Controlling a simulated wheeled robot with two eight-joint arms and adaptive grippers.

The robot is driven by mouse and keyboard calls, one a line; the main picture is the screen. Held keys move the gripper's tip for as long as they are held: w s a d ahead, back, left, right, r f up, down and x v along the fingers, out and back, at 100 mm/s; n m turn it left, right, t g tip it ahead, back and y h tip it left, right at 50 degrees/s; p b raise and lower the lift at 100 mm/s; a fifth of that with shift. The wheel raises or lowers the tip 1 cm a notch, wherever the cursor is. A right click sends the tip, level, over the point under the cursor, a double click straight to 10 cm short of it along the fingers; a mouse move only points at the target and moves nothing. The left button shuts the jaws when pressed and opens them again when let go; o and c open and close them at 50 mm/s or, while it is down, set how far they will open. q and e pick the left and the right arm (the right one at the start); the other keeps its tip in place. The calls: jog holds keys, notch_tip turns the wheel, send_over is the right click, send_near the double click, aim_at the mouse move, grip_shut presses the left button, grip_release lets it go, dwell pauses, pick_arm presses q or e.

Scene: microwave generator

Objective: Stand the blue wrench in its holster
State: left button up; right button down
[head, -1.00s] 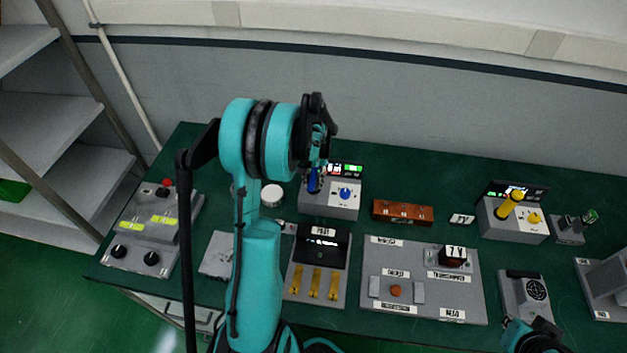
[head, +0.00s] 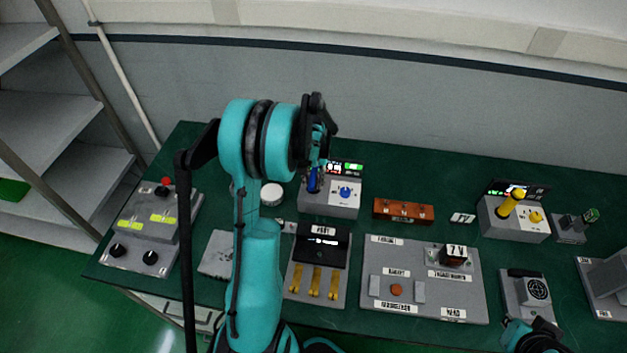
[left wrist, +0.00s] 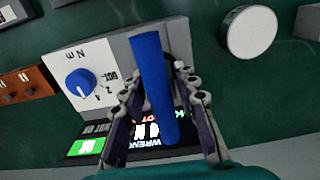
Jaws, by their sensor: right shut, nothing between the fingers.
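The blue wrench (head: 313,180) shows below my left gripper (head: 318,158) in the head view, in front of the left side of a grey box. In the left wrist view the blue handle (left wrist: 152,85) lies lengthwise between the fingers of my left gripper (left wrist: 160,75), which close in on it from both sides. A dark grey round part shows behind the wrench's upper end; I cannot tell whether it is the holster. My right gripper (head: 540,340) is shut and empty at the lower right of the head view.
The grey box (head: 325,203) carries a blue knob (head: 345,193) and a lit display (head: 344,168). A white round cap (head: 271,195) stands to its left. A brown block (head: 403,210) and a similar box with a yellow tool (head: 512,201) stand to the right.

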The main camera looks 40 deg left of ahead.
pick_arm(q)
jog(key=shift+o, duration=0.9)
notch_tip(320, 180, up, 12)
jog(key=shift+r, duration=0.1)
jog(key=shift+d, duration=0.25)
jog(key=s+d+r+m+t+b, duration=0.1)
jog(key=s+d+m+t+b, duration=0.35)
jog(key=d, duration=0.95)
jog(key=s+d+f+t+b, duration=0.1)
jog(key=s+d+f+b, duration=0.1)
jog(key=s+d, duration=0.2)
jog(key=s+d+f+m+t+b, duration=0.1)
jog(key=s+d+f+b, duration=0.1)
jog(key=s+d, duration=0.3)
jog(key=shift+s+d+f, duration=0.25)
jog(key=shift+s+f, duration=0.2)
jog(key=shift+f, duration=0.3)
